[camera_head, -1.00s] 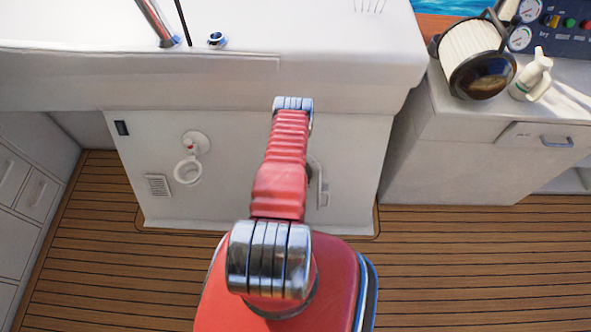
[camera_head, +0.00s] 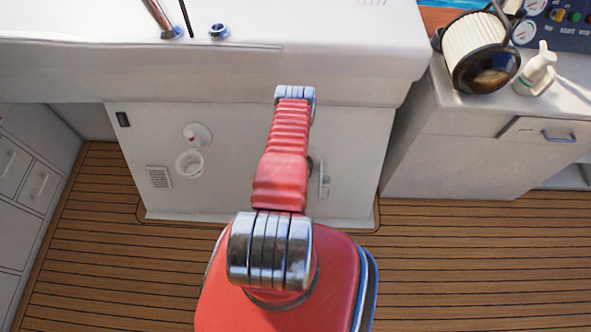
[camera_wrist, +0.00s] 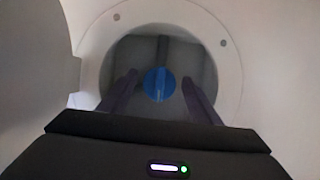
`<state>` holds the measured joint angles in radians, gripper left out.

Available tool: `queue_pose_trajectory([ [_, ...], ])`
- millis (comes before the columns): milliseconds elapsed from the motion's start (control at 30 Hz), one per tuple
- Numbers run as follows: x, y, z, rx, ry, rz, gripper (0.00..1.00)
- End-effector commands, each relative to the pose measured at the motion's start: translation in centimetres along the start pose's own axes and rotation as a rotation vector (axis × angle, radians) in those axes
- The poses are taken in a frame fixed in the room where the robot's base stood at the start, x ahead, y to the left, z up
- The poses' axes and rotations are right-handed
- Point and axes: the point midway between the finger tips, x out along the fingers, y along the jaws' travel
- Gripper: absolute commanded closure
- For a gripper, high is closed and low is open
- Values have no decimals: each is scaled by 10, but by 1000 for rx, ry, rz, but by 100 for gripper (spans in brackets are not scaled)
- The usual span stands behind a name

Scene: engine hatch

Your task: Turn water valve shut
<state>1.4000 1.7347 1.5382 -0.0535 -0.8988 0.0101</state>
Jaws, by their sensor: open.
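The water valve shows in the wrist view as a round blue knob (camera_wrist: 159,84) with a pale vertical mark on its face. It sits inside a dark round opening in a white panel. My gripper (camera_wrist: 158,88) is open, its two dark fingers reaching into the opening on either side of the knob. The fingers appear apart from the knob; I cannot tell how deep the tips reach. In the head view my red arm hides the gripper and the valve.
A white ring with screws (camera_wrist: 223,43) frames the opening closely. A pale curved surface (camera_wrist: 40,80) stands close at the left. In the head view, a white cabinet (camera_head: 240,140) stands ahead, with a counter holding a dark-framed filter (camera_head: 472,55) and a white bottle (camera_head: 537,72) at the right.

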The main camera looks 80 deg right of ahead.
Motion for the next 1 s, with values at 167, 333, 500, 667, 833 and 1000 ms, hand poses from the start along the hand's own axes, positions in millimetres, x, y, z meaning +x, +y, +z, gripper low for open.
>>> queue_pose_trajectory([
  [167, -20, 0, 0, 0, -1, 0, 43],
  [333, -41, 0, 0, 0, -2, 0, 43],
  [500, -63, 0, 1, 0, -3, 0, 43],
  [667, -84, -1, 1, -1, -3, -1, 43],
  [833, -106, -1, 2, -1, -3, -1, 43],
  [1000, -120, -1, 1, -1, -2, -1, 43],
])
